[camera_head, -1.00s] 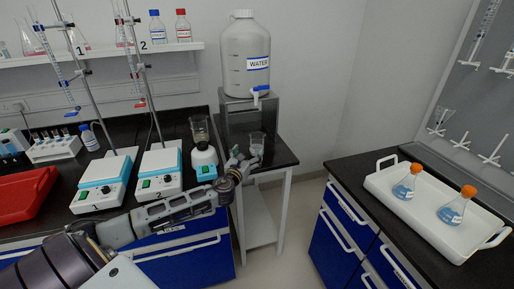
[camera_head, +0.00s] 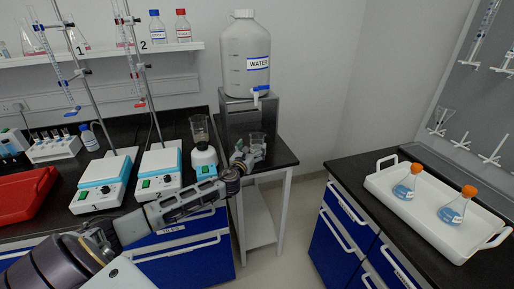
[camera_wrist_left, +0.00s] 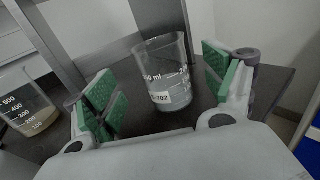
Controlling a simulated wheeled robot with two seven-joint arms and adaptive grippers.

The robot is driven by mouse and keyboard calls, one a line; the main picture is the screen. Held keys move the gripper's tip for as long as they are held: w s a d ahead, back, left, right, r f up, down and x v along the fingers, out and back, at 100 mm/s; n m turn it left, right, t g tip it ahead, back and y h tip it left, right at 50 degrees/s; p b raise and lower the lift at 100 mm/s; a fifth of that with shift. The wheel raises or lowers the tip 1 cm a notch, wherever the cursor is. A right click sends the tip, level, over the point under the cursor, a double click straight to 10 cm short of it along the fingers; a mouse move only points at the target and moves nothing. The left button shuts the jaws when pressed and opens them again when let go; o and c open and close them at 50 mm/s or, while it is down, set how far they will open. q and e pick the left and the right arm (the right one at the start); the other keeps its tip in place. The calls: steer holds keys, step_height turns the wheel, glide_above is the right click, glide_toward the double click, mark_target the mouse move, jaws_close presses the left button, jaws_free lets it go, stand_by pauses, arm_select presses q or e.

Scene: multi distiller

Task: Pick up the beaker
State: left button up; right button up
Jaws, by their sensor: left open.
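A clear glass beaker (camera_head: 257,139) with white markings stands upright on the black side table, below the tap of the water tank. It also shows in the left wrist view (camera_wrist_left: 167,80), with some clear liquid in it. My left gripper (camera_head: 248,152) is open at the beaker's near side. In the left wrist view its green-padded fingers (camera_wrist_left: 160,88) are spread to the left and right of the beaker, with gaps on both sides. My right gripper is not in view.
A second beaker (camera_wrist_left: 25,105) with brownish liquid is left of the gripper. The white water tank (camera_head: 246,55) stands on a grey stand behind. Hot plates (camera_head: 158,172) are on the left bench. A white tray (camera_head: 429,215) with two flasks lies at right.

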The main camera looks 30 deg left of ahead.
mark_target(255, 143)
arm_select(q)
steer(key=shift+w, duration=0.15)
steer(key=shift+r+x, duration=0.25)
steer(key=shift+x, duration=2.2)
steer(key=shift+d, duration=0.1)
steer(key=c, duration=1.2)
